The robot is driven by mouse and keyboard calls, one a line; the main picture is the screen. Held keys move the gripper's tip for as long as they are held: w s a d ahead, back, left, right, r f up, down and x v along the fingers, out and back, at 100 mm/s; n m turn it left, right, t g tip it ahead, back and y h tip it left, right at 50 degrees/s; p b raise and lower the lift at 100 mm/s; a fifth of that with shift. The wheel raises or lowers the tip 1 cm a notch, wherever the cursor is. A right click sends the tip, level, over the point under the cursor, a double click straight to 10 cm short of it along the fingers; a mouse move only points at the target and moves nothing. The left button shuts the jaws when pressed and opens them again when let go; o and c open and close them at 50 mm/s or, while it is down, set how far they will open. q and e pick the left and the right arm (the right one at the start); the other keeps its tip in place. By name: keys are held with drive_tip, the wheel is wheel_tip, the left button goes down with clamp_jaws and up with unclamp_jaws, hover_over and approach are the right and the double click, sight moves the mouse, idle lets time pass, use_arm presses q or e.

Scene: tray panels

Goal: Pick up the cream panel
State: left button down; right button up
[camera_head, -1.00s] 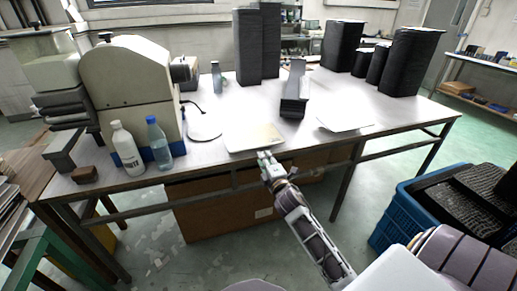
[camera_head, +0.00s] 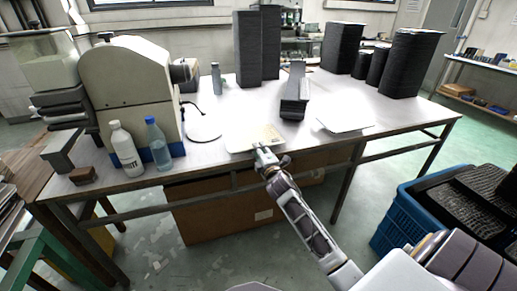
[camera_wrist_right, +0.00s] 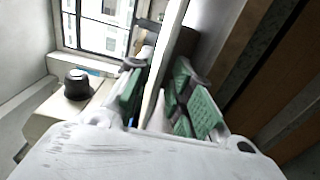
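The cream panel (camera_head: 240,141) lies flat at the front edge of the table, left of the middle, in the head view. My right gripper (camera_head: 262,150) reaches its front edge from below and in front. In the right wrist view the pale panel (camera_wrist_right: 164,50) shows edge-on between the green finger pads of my right gripper (camera_wrist_right: 163,100). The fingers stand apart on either side of it, with a visible gap on at least one side. My left gripper is not in view.
A white panel (camera_head: 346,120) lies to the right on the table (camera_head: 220,108). A dark grey holder (camera_head: 294,97) stands behind. Two bottles (camera_head: 126,150) and a beige machine (camera_head: 125,85) are left. Tall black stacks (camera_head: 247,50) stand at the back. A blue crate (camera_head: 398,225) is at lower right.

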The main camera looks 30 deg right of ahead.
drive_tip(key=shift+w+d, duration=0.15)
drive_tip(key=shift+w, duration=0.5)
clamp_jaws()
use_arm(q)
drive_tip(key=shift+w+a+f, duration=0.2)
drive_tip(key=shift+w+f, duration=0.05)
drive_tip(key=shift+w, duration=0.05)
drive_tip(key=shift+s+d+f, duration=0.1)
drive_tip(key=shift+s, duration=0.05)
